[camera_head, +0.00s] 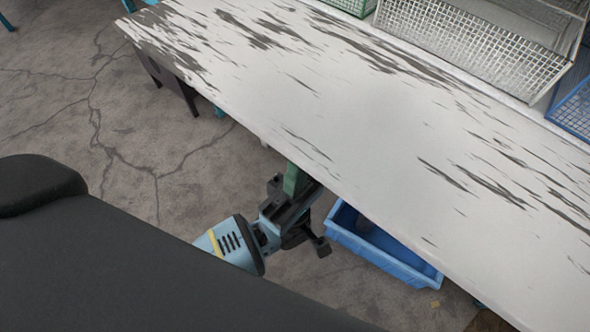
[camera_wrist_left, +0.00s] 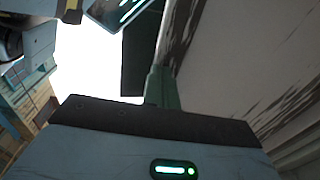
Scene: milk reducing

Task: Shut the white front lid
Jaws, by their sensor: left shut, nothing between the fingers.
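No part that I can clearly tell as the white front lid shows. A large white surface with dark scuffs (camera_head: 350,110) runs across the head view, and I cannot tell whether the lid is part of it. My left gripper (camera_head: 293,180) is beside the near edge of this surface, with green fingers shut and empty. Whether it touches the edge is unclear. In the left wrist view the green fingers (camera_wrist_left: 162,88) point up beside a scuffed pale surface (camera_wrist_left: 235,60). My right gripper is not in view.
A blue bin (camera_head: 385,258) stands below the near edge, right of my left gripper. A white wire basket (camera_head: 480,45) and a blue basket (camera_head: 574,108) are at the upper right. Cracked grey floor (camera_head: 120,130) is open at the left.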

